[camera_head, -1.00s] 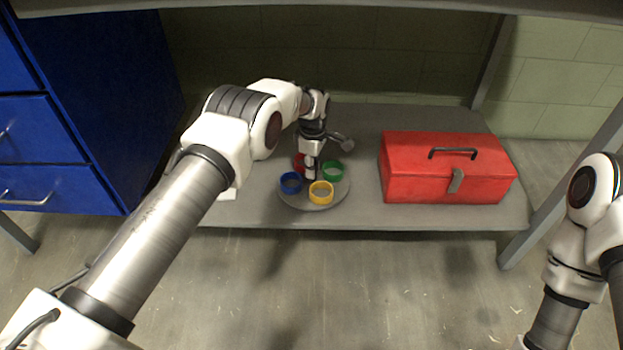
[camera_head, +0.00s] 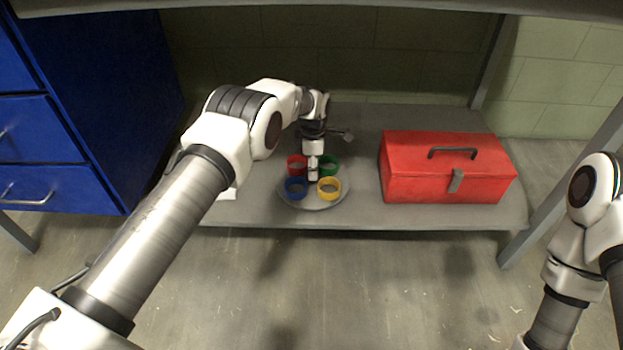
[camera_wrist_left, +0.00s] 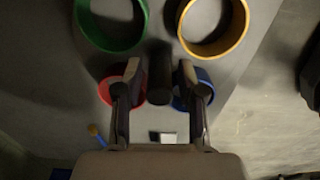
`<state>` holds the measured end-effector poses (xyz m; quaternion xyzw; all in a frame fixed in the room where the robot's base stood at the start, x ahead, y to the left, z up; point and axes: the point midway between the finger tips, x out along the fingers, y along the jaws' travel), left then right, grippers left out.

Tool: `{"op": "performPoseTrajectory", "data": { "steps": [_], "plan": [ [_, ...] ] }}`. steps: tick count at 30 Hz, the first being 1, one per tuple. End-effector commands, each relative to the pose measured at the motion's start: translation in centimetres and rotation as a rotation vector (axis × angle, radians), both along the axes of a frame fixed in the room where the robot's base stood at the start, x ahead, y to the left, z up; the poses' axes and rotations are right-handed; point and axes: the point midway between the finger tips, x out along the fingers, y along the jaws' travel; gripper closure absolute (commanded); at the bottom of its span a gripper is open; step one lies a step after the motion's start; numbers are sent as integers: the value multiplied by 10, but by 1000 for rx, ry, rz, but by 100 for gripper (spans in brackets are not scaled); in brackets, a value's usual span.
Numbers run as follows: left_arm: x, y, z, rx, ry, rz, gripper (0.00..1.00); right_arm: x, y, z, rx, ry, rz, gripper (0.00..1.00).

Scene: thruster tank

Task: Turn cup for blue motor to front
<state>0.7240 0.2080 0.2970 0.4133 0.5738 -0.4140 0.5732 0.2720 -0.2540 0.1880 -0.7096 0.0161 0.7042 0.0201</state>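A round grey turntable (camera_head: 312,204) lies on the low shelf. It carries a blue cup (camera_head: 296,188) at front left, a yellow cup (camera_head: 329,188) at front right, a red cup (camera_head: 296,164) at back left and a green cup (camera_head: 330,170) at back right. My left gripper (camera_head: 313,176) points down at the turntable's centre, among the cups. In the left wrist view its fingers (camera_wrist_left: 160,72) stand either side of a dark central post (camera_wrist_left: 160,85), closed about it; finger contact is hard to see. My right gripper is out of view.
A red toolbox (camera_head: 448,172) stands on the shelf (camera_head: 360,218) to the right of the turntable. A blue drawer cabinet (camera_head: 105,110) is at the left. The shelf's right leg (camera_head: 560,195) and the top above bound the space.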

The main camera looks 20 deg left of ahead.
Motion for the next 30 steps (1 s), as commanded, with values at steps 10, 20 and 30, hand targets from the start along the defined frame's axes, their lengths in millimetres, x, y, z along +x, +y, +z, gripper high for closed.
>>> {"op": "performPoseTrajectory", "data": {
  "steps": [10,20,30],
  "plan": [
    [0,0,3,0,-1,-2,56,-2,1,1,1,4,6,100],
    [0,0,36,0,-1,-2,56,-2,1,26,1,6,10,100],
    [0,0,69,1,-2,-2,56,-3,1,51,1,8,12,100]
  ]
}}
